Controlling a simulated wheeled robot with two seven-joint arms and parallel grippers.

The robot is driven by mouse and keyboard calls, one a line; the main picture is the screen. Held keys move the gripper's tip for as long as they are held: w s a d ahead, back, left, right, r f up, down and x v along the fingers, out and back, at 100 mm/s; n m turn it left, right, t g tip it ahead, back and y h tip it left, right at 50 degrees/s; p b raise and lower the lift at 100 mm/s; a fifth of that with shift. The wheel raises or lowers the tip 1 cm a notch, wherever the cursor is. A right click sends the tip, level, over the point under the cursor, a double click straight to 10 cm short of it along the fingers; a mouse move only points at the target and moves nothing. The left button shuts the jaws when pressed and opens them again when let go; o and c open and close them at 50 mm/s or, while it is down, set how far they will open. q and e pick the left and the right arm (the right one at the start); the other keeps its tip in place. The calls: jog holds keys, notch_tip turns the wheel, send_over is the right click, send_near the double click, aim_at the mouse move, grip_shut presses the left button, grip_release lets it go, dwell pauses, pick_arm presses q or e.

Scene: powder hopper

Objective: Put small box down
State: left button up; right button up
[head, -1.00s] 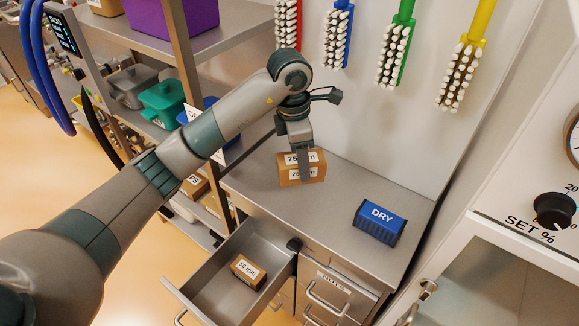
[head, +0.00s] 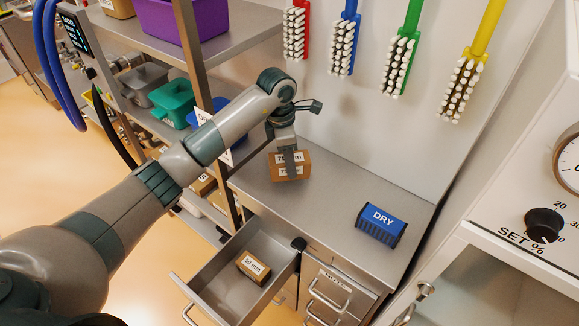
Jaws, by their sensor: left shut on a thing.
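A small brown cardboard box (head: 279,171) with white labels ending in "mm" is at the back left of the steel counter (head: 330,206). My left gripper (head: 291,165) reaches down over it from above and is shut on it, its finger covering the middle of the label. The box looks upright and close to the counter top; I cannot tell whether its underside touches. My right gripper is not in view.
A blue box marked DRY (head: 380,225) stands on the counter's right. An open drawer (head: 207,289) below holds a small 50 mm box (head: 253,267). Several coloured brushes hang on the wall behind. The counter's middle is clear.

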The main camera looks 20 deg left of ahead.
pick_arm(q)
notch_tip(320, 180, down, 3)
jog(key=shift+r+p, duration=0.1)
jog(key=shift+p, duration=0.7)
jog(key=shift+f, duration=0.2)
jog(key=shift+f, duration=0.15)
jog(key=o, duration=1.2)
jog(key=shift+c, duration=0.2)
jog(key=shift+r, duration=0.2)
